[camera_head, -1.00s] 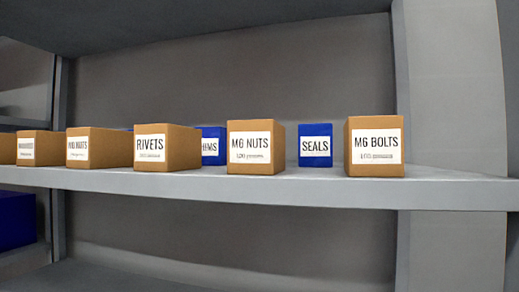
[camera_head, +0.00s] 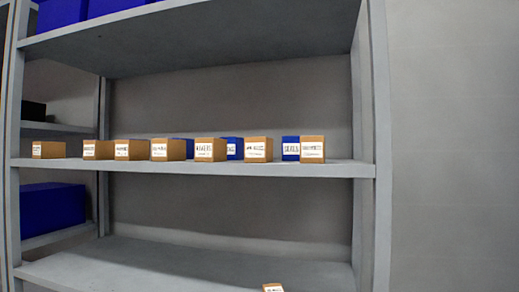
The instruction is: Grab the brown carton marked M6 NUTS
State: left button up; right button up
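The brown carton M6 NUTS (camera_head: 258,149) stands on the middle shelf (camera_head: 200,169), right of centre. Its white label is too small to read now; I know it by its place between the blue boxes and from the earlier, closer view. The blue SEALS box (camera_head: 290,148) and the brown M6 BOLTS carton (camera_head: 312,149) stand to its right. The brown RIVETS carton (camera_head: 210,150) and a blue box (camera_head: 233,148) stand to its left. Neither gripper shows in this view.
More brown cartons (camera_head: 128,149) line the shelf to the left. A right post (camera_head: 377,150) bounds the rack beside a bare wall (camera_head: 450,150). Another small carton (camera_head: 272,288) shows at the bottom edge. Blue bins (camera_head: 62,12) sit on top.

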aim_at(257, 150)
jog(key=u, duration=0.85)
jog(key=i, duration=0.9)
jog(key=z, duration=0.3)
